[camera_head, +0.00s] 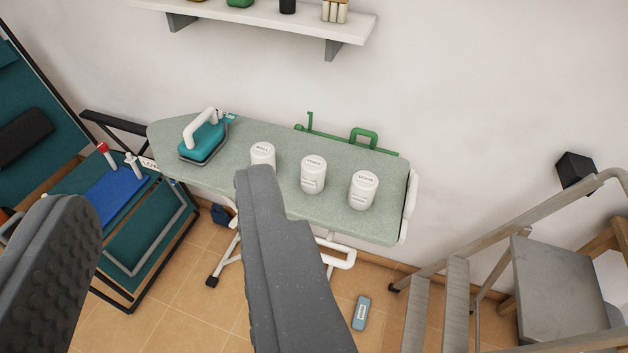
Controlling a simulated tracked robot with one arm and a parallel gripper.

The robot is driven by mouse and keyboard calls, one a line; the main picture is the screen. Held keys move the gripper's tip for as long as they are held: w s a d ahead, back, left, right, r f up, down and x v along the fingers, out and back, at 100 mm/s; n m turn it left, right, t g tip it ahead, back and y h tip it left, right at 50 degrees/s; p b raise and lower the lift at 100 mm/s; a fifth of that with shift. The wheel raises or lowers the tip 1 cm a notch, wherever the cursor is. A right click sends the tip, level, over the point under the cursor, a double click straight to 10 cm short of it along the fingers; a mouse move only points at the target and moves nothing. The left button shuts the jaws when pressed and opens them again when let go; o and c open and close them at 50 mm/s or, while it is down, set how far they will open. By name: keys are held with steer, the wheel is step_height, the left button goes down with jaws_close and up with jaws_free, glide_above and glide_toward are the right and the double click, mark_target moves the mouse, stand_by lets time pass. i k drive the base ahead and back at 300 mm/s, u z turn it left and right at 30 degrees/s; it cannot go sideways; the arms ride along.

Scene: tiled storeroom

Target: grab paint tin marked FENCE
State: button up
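Three white paint tins stand upright in a row on a grey-green ironing board (225,182). The left tin (262,153) appears to read WALL, and my right finger hides its lower part. The middle tin (313,175) and the right tin (363,191) carry lettering too small and blurred to read surely; the middle one may read FENCE. My gripper (165,192) is open and empty, its two dark fingers wide apart in the foreground. The right fingertip overlaps the left tin in the picture; I cannot tell whether they touch.
A teal iron (204,139) sits on the board's left end. A green clamp-like item (363,138) lies along its back edge. A wooden-railed step ladder (455,290) stands at right, a teal-topped rack (145,230) at left. A wall shelf (270,17) hangs above.

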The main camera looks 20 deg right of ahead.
mark_target(313, 167)
steer(key=z, duration=0.05)
steer(key=i, duration=0.9)
steer(key=u, duration=0.05)
